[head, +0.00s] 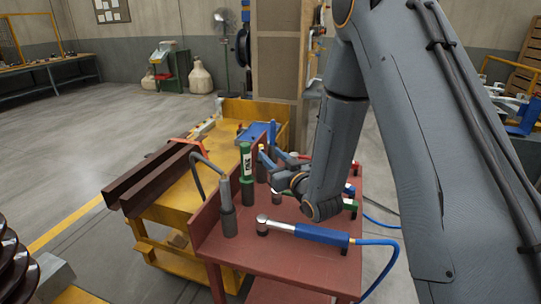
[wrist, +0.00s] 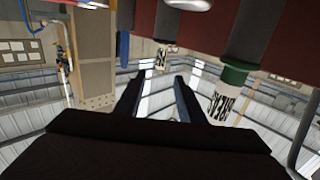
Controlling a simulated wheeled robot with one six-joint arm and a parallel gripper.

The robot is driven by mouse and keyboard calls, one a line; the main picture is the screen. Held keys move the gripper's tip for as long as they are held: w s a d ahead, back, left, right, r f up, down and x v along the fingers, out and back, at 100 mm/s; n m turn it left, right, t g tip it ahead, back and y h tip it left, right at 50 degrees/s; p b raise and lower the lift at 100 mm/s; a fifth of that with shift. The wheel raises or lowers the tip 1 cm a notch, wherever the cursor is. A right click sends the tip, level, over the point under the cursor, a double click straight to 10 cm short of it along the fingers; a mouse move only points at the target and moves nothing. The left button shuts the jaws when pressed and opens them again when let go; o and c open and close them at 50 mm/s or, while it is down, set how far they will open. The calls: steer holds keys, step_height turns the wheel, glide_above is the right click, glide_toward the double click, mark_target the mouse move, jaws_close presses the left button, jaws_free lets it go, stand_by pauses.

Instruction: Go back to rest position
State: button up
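My gripper (head: 284,172) hangs low over the red table (head: 290,268), at the end of my grey arm, which comes down from the upper right. In the wrist view my gripper's two dark fingers (wrist: 156,95) stand apart, with nothing held between them. That view looks upside down. A green-topped tool with a white lettered label (head: 246,160) stands upright in a dark holder left of my gripper. A similar labelled tool shows in the wrist view (wrist: 222,103), to the side of the fingers and apart from them.
A blue-handled tool (head: 320,235) with a blue hose lies at the table's front. A holder with a bent rod (head: 228,212) stands at the left edge. A yellow cart (head: 170,212) with brown beams adjoins the table. A column (head: 276,70) rises behind. Floor at left is clear.

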steer(key=shift+d, duration=0.1)
steer(key=s+d+f+m+g+h, duration=0.3)
steer(key=s+d+g+h, duration=0.3)
steer(key=s+d+g, duration=0.3)
steer(key=s+d+m+g+h, duration=0.1)
steer(key=s+d+g, duration=0.2)
steer(key=s, duration=2.2)
steer(key=g, duration=0.4)
steer(key=shift+d+f+m+g, duration=0.15)
steer(key=shift+f+m+g, duration=0.15)
